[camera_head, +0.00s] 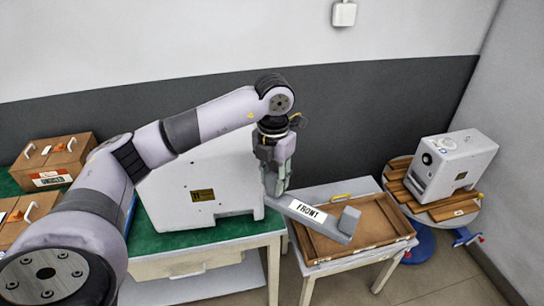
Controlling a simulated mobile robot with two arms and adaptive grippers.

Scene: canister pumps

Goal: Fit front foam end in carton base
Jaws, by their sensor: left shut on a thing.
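The front foam end (338,223) is a long grey bar with a white FRONT label and a raised block at its right end. My left gripper (276,188) points down and is shut on the bar's left end. The bar slants over the left part of the carton base (383,242), a shallow brown tray on a white table. Its left end reaches past the tray's back left corner. I cannot tell whether its right end touches the tray. My right gripper is not in view.
A large white housing (195,180) stands on a green-topped table (190,240) just left of the gripper. A white pump unit (462,165) sits on a round slatted stand at right. Wooden boxes (62,155) are at far left. The tray's right part is empty.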

